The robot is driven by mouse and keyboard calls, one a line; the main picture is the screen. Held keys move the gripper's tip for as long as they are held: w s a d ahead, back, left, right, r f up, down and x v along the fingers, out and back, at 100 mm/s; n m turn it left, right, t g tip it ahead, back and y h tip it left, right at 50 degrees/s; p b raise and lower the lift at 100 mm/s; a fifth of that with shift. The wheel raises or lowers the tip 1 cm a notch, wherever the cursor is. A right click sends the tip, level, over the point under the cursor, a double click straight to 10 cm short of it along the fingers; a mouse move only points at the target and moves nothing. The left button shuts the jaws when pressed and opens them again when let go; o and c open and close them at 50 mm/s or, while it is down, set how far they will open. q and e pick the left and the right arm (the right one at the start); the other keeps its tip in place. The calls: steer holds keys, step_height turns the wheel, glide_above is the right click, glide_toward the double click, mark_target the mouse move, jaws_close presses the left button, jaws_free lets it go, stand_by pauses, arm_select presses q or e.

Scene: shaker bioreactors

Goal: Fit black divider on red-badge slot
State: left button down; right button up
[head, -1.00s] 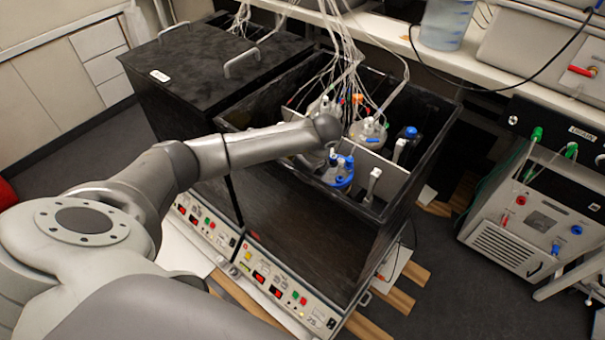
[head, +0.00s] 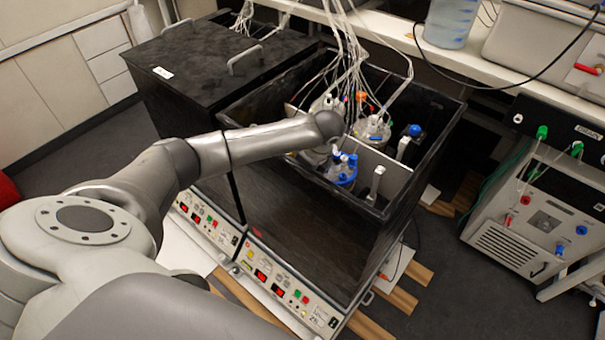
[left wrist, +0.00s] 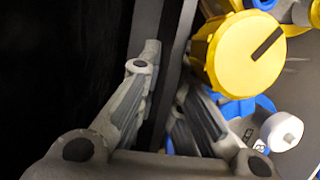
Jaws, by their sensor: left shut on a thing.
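In the left wrist view my left gripper (left wrist: 166,78) is shut on a dark, thin panel (left wrist: 160,100), which looks like the black divider and runs up between the fingers. A grey edge strip lies alongside it. In the head view my left arm reaches over the front wall of the open black shaker box (head: 262,192); the gripper and divider are hidden behind the arm and wall. Light panels (head: 386,168) stand inside the box. I cannot make out a red badge or its slot. My right gripper is not in view.
Close right of the gripper is a yellow cap (left wrist: 240,52) with blue and white fittings. Vessels with a blue ring (head: 341,176) and many tubes fill the box. A closed black shaker (head: 200,75) stands left, an instrument cabinet (head: 535,220) right.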

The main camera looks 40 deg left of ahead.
arm_select(q)
steer(key=shift+s+d+f, duration=0.1)
steer(key=shift+s+f, duration=0.15)
steer(key=shift+f, duration=0.45)
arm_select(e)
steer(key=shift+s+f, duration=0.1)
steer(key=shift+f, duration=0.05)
arm_select(q)
steer(key=c, duration=1.5)
jaws_free()
steer(key=shift+f, duration=0.15)
steer(key=shift+c, duration=0.2)
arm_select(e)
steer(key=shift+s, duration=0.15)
arm_select(q)
steer(key=shift+w, duration=0.1)
steer(key=v, duration=1.2)
